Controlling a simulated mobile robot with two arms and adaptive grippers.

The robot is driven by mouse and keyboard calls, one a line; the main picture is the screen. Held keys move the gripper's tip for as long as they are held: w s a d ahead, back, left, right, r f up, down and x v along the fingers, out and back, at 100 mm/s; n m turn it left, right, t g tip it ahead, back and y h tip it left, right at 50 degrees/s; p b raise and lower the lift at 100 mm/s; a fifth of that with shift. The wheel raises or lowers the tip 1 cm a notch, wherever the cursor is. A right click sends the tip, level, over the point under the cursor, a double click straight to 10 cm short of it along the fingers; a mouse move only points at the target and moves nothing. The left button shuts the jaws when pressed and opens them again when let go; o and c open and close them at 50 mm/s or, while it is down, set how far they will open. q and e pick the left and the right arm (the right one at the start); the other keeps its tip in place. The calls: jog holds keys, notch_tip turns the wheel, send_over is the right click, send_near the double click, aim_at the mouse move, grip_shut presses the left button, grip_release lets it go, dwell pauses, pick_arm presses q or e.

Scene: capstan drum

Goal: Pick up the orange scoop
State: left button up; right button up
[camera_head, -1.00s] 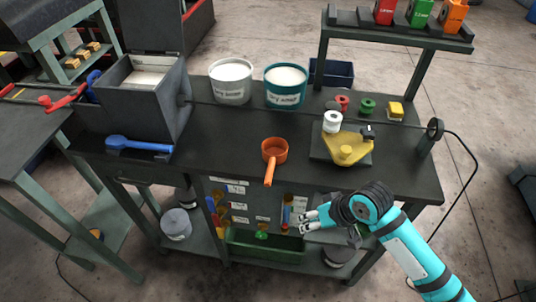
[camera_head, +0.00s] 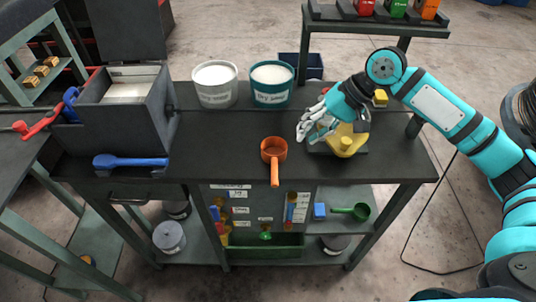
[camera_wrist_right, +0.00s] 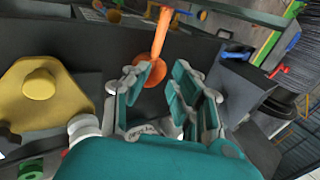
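The orange scoop (camera_head: 273,150) sits on the dark bench top near its front edge, its handle (camera_head: 275,173) pointing toward the front. In the right wrist view the scoop handle (camera_wrist_right: 161,33) shows beyond the fingers, and its bowl (camera_wrist_right: 151,76) is partly hidden by a finger. My right gripper (camera_head: 309,135) is over the bench, to the right of the scoop and apart from it, beside the yellow device. Its fingers (camera_wrist_right: 165,100) are spread with nothing between them. My left gripper is not in view.
A yellow device (camera_head: 346,142) stands just right of the scoop. A white bucket (camera_head: 215,87) and a teal bucket (camera_head: 270,85) stand behind. A blue scoop (camera_head: 130,162) lies at the left by a grey box (camera_head: 132,120). The bench between the blue and orange scoops is clear.

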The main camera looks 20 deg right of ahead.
jog(key=p, duration=0.2)
send_near(275, 163)
jog(key=x, duration=0.5)
jog(key=shift+s+f, duration=0.1)
jog(key=shift+a+f, duration=0.25)
jog(key=shift+f, duration=0.1)
jog(key=p+x, duration=0.2)
jog(key=x, duration=0.2)
jog(key=shift+f, duration=0.2)
jog(key=shift+a+f, duration=0.2)
jog(key=shift+f, duration=0.05)
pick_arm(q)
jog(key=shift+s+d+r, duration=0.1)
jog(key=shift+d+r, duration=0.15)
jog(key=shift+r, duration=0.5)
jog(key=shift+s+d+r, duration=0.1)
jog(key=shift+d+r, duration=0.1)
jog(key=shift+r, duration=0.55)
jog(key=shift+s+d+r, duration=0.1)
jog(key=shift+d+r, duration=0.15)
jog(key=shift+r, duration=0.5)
pick_arm(e)
grip_shut()
jog(key=shift+d, duration=0.1)
